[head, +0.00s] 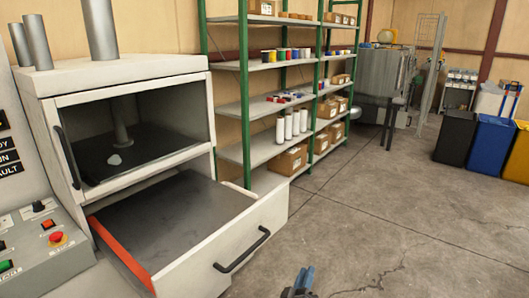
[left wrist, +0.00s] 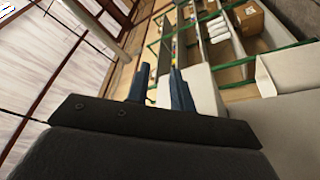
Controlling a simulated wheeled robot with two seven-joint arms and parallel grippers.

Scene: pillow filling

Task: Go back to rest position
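My left gripper (head: 304,279) shows at the bottom edge of the head view, in front of the drawer and to the right of its handle. In the left wrist view its two blue-grey fingers (left wrist: 160,85) stand apart with nothing between them. My right gripper is in neither view. The white machine (head: 130,75) stands at the left with its drawer (head: 275,215) pulled out and empty. No pillow can be made out.
A control panel (head: 45,245) with a red button is at the lower left. Green-framed shelves (head: 262,105) hold boxes and white rolls. Black (head: 456,137), blue (head: 493,145) and yellow (head: 518,160) bins stand at the right. The concrete floor (head: 370,210) between is clear.

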